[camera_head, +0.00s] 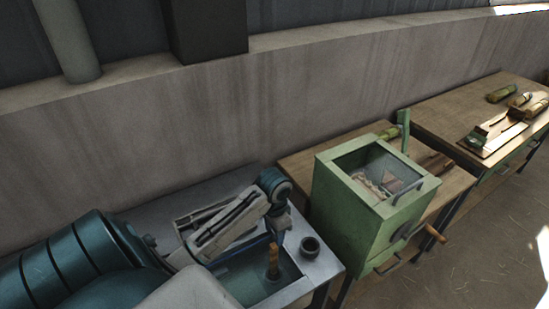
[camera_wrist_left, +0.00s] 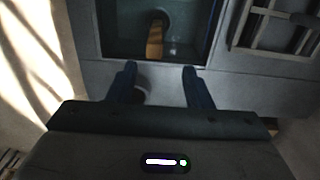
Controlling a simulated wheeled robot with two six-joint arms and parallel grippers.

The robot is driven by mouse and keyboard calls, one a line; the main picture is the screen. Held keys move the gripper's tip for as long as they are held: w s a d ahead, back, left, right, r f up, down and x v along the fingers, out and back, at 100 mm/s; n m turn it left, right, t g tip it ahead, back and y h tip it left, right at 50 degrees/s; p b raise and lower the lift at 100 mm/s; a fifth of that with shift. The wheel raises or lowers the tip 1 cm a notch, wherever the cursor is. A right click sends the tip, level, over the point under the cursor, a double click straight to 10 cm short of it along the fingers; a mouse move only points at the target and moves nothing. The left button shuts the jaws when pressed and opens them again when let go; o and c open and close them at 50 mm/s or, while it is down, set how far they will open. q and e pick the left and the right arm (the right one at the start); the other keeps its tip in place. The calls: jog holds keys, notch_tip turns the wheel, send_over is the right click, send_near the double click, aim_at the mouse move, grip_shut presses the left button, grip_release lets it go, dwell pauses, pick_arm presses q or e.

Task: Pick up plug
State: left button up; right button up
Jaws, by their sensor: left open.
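A brown wooden peg-like piece, which looks like the plug (camera_head: 273,262), stands upright in the sink basin (camera_head: 236,287). In the left wrist view the plug (camera_wrist_left: 155,40) shows against the dark basin, beyond my fingertips and apart from them. My left gripper (camera_head: 279,236) points down over the right side of the basin, close to the plug in the head view. In the wrist view the left gripper (camera_wrist_left: 160,72) is open, with nothing clearly held between its fingers. The lower end of the plug is hard to make out. My right gripper is not in view.
A small dark cup (camera_head: 310,247) stands on the counter right of the basin. A green box machine (camera_head: 365,200) with a crank stands to the right. A far table (camera_head: 450,110) holds wooden tools. A wall runs along the back.

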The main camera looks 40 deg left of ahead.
aim_at(274, 250)
pick_arm(q)
jog(key=f, duration=0.1)
jog(key=s+d+f+p, duration=0.1)
jog(key=f, duration=0.1)
jog(key=shift+s, duration=0.15)
jog(key=shift+f, duration=0.5)
jog(key=f+p, duration=0.1)
jog(key=f, duration=0.1)
jog(key=f+p, duration=0.1)
jog(key=f, duration=0.1)
jog(key=shift+w+a+f, duration=0.2)
jog(key=shift+f, duration=0.3)
jog(key=shift+c, duration=0.6)
jog(key=c, duration=0.7)
grip_shut()
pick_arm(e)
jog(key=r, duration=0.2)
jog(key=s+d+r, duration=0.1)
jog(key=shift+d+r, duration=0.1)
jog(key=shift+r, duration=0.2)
